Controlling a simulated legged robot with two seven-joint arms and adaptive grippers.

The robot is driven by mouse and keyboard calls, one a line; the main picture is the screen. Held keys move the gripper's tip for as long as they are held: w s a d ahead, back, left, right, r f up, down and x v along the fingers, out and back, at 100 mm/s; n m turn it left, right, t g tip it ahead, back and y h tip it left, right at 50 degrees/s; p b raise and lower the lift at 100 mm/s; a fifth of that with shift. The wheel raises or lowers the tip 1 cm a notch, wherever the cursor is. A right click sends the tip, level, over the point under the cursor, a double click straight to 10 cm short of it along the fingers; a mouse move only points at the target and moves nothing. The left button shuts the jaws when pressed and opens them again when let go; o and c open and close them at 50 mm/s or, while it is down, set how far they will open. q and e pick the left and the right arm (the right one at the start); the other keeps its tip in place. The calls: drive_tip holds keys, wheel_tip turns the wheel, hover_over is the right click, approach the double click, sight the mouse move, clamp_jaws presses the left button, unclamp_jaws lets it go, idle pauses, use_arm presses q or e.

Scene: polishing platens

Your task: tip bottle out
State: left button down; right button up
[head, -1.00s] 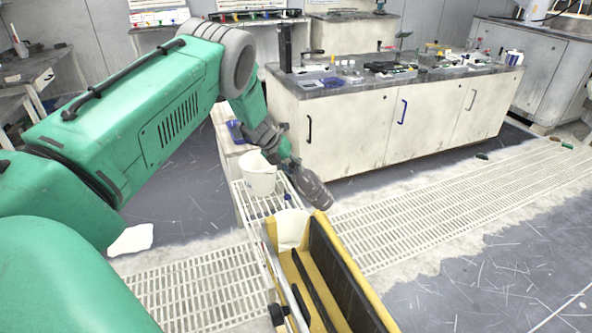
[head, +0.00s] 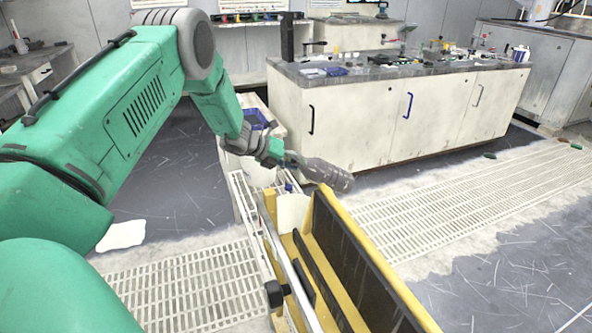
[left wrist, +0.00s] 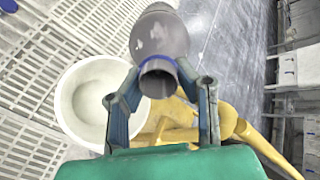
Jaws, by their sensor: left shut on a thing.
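A grey, see-through bottle (head: 328,175) lies nearly level in the head view, its wide end pointing right. My left gripper (head: 283,157) is shut on its narrow end. In the left wrist view the bottle (left wrist: 160,40) sits between the two fingers of the left gripper (left wrist: 160,95), its round open mouth facing the camera. The bottle hangs above the far end of a yellow bin (head: 335,208) with dark inner walls. Whether anything is inside the bottle cannot be told. My right gripper is not seen.
A white bucket (left wrist: 92,100) stands beside the gripper in the left wrist view. A cream cabinet bench (head: 360,120) with cluttered top stands behind. Pale slatted grating (head: 440,215) covers the floor to the right, with free room.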

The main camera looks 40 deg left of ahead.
sight(305, 175)
use_arm(q)
drive_tip(key=f+b, duration=0.1)
drive_tip(key=b, duration=0.1)
drive_tip(key=d+f+t+b, duration=0.1)
drive_tip(key=f+b, duration=0.1)
drive_tip(key=b, duration=0.1)
drive_tip(key=shift+d+h, duration=0.1)
drive_tip(key=shift+h, duration=0.2)
wheel_tip(305, 175, down, 6)
drive_tip(key=t+h+b, duration=0.2)
drive_tip(key=t+b, duration=0.2)
drive_tip(key=b, duration=0.2)
drive_tip(key=shift+s+a+t+b, duration=0.15)
drive_tip(key=shift+a+t+b, duration=0.2)
drive_tip(key=shift+a, duration=0.1)
drive_tip(key=shift+d+r, duration=0.1)
drive_tip(key=shift+d, duration=0.1)
drive_tip(key=shift+a, duration=0.1)
idle(0.9)
